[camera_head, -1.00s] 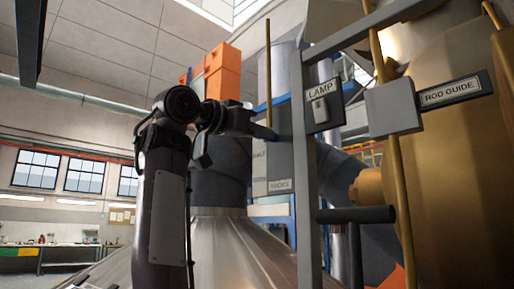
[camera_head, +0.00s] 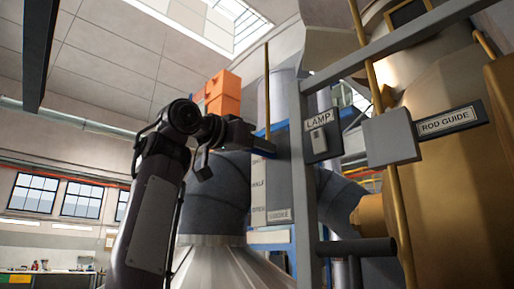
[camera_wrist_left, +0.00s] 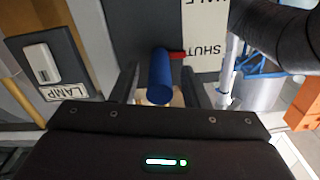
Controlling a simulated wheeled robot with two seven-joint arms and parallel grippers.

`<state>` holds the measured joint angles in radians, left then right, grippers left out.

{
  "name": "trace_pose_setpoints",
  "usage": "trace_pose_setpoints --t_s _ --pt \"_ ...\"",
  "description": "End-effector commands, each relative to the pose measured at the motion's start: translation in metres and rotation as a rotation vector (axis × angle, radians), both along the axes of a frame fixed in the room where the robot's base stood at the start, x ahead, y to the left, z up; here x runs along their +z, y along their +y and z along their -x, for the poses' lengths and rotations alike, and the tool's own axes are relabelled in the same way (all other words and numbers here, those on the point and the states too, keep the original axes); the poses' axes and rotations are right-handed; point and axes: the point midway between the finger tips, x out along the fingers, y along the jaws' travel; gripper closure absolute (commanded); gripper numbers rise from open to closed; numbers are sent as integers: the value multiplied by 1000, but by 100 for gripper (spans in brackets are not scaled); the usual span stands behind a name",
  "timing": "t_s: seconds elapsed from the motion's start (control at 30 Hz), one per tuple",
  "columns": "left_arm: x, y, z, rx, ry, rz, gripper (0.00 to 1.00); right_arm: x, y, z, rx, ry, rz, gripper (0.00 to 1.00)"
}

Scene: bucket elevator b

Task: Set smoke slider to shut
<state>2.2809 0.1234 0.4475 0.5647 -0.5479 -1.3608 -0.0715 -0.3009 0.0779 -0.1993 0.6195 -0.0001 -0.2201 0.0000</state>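The smoke slider shows in the left wrist view as a blue round handle (camera_wrist_left: 160,75) with a red pointer (camera_wrist_left: 177,55). The pointer is beside the SHUT mark (camera_wrist_left: 205,48) on a white scale strip. In the head view the strip's HALF and OPEN marks (camera_head: 258,196) show above and left of the SMOKE label (camera_head: 279,215); the handle is hidden there. My left gripper (camera_head: 265,147) is at the panel, above HALF. In the wrist view its fingers (camera_wrist_left: 160,88) stand open on both sides of the handle, with a gap visible each side. My right gripper is out of view.
A grey post (camera_head: 305,190) stands just right of the slider panel. A dark horizontal bar (camera_head: 355,247) lies below.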

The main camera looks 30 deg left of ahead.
Motion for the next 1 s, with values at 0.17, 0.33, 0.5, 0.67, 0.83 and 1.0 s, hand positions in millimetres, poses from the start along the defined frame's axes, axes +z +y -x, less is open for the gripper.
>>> trace_pose_setpoints --t_s 0.17,0.33,0.5,0.67,0.83,1.0 --pt "-2 1 2 -1 2 -2 59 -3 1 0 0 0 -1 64" --pt "-5 8 22 0 -1 0 59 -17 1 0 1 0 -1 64" --pt "-5 17 50 -1 0 0 59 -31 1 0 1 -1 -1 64" --pt "-3 24 67 0 1 0 59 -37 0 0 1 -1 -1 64" --pt "-1 25 72 -1 1 0 59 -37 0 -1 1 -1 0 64" --pt "-1 25 72 -1 2 -1 59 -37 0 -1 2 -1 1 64"
